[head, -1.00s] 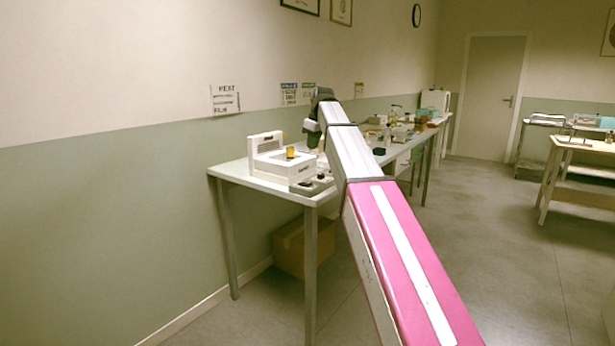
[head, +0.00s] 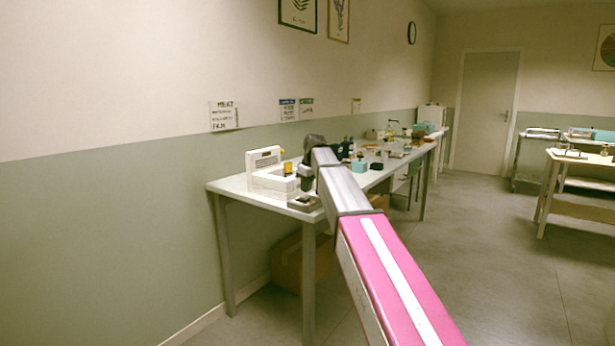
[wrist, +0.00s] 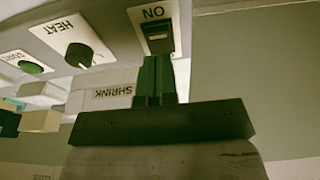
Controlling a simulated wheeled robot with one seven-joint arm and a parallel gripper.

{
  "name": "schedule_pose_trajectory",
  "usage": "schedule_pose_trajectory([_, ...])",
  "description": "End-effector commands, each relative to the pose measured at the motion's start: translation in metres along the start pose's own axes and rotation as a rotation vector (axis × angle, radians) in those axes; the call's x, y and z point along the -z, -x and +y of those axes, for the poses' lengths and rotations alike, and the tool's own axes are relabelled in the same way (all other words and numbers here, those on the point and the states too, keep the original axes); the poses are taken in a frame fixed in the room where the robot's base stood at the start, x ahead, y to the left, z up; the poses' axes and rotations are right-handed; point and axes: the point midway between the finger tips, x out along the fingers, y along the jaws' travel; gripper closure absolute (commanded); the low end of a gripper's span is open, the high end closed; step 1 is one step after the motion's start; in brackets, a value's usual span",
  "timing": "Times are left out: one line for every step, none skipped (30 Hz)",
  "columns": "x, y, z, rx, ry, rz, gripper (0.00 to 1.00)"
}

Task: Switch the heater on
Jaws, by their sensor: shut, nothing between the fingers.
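The heater (head: 268,178) is a white bench machine with a raised, slatted back, at the near end of the wall table. In the wrist view its control panel (wrist: 112,62) shows upside down, with a dark rocker switch (wrist: 158,40) on a plate marked ON. A black HEAT knob (wrist: 79,54) and a green button (wrist: 31,67) sit to its left. My gripper (wrist: 156,62) is shut and empty, its dark green fingertips right at the switch's edge. I cannot tell whether they touch it. In the head view my gripper (head: 305,184) is at the heater's right front.
A yellow item (head: 288,167) is on the heater. A small dark-topped device (head: 304,202) lies at the table's front edge. Bottles and a teal box (head: 359,165) stand farther along the table (head: 232,184). A cardboard box (head: 288,262) is underneath. Open floor lies to the right.

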Motion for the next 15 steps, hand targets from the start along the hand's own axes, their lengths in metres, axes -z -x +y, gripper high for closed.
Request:
schedule_pose_trajectory([-0.004, -0.007, -0.001, 0.001, -0.001, -0.001, 1.0])
schedule_pose_trajectory([-0.005, -0.01, -0.001, 0.0, -0.001, 0.0, 1.0])
schedule_pose_trajectory([-0.006, -0.014, -0.001, 0.0, -0.001, 0.0, 1.0])
schedule_pose_trajectory([-0.007, -0.016, -0.001, 0.0, 0.0, 0.001, 1.0])
schedule_pose_trajectory([-0.008, -0.018, -0.001, 0.0, 0.0, 0.001, 1.0])
schedule_pose_trajectory([-0.009, -0.021, 0.0, 0.0, 0.0, 0.0, 1.0])
schedule_pose_trajectory([-0.01, -0.022, 0.0, 0.0, 0.0, 0.0, 1.0])
schedule_pose_trajectory([-0.01, -0.023, 0.0, 0.0, 0.0, 0.0, 1.0])
schedule_pose_trajectory([-0.01, -0.024, 0.0, 0.0, 0.0, 0.0, 1.0])
schedule_pose_trajectory([-0.011, -0.025, 0.0, 0.0, 0.0, 0.0, 1.0])
schedule_pose_trajectory([-0.011, -0.025, 0.0, 0.0, 0.0, 0.0, 1.0])
schedule_pose_trajectory([-0.011, -0.025, 0.0, 0.0, 0.0, 0.0, 1.0])
schedule_pose_trajectory([-0.011, -0.025, 0.0, 0.0, 0.0, 0.001, 1.0])
schedule_pose_trajectory([-0.011, -0.025, 0.0, 0.0, 0.0, 0.001, 1.0])
schedule_pose_trajectory([-0.01, -0.025, 0.0, 0.0, 0.0, 0.001, 1.0])
